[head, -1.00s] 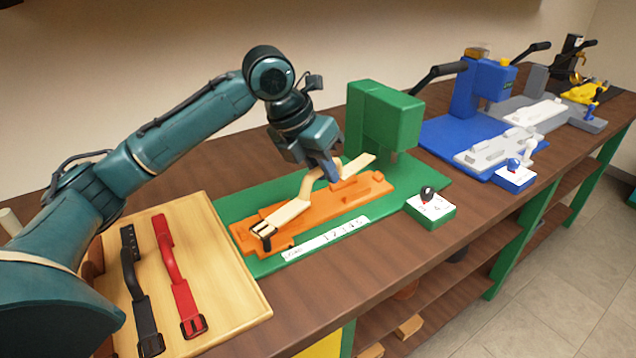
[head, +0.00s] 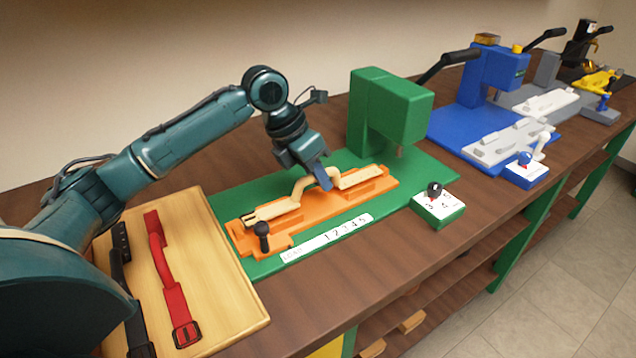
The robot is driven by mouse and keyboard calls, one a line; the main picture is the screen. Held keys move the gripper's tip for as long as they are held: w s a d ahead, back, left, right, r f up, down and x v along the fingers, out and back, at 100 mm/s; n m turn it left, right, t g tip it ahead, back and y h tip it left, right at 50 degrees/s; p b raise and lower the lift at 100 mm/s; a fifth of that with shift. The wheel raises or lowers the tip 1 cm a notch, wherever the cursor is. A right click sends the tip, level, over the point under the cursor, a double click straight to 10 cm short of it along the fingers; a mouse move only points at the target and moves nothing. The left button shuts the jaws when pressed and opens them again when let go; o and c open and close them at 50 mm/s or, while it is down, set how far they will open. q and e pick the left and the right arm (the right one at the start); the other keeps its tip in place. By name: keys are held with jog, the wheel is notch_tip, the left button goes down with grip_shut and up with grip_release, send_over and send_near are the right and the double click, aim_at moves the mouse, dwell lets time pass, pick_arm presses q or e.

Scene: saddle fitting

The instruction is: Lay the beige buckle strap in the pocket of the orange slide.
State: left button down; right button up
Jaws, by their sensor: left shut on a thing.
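The beige buckle strap (head: 279,208) lies lengthwise along the orange slide (head: 289,224), with its arched middle raised. Its buckle end is at the slide's left part and its other end at the right part. It looks in line with the slide; I cannot tell whether it rests fully down in the pocket. My left gripper (head: 325,186) is shut on the strap at the arched middle, from above. The fingertips partly hide that stretch. The slide lies on the green base plate (head: 266,265). My right gripper is not in view.
The green press (head: 390,112) with a dark lever stands behind the slide's right end. A dark knob (head: 262,232) stands at the slide's left end. A wooden board (head: 226,297) holds a red strap (head: 170,280) and a black strap (head: 137,325). A dial box (head: 437,207) sits right.

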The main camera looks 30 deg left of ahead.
pick_arm(q)
jog(key=shift+f, duration=0.9)
jog(key=c, duration=1.4)
grip_release()
jog(key=shift+o, duration=0.2)
jog(key=shift+r, duration=0.1)
jog(key=v, duration=1.2)
jog(key=shift+p, duration=0.35)
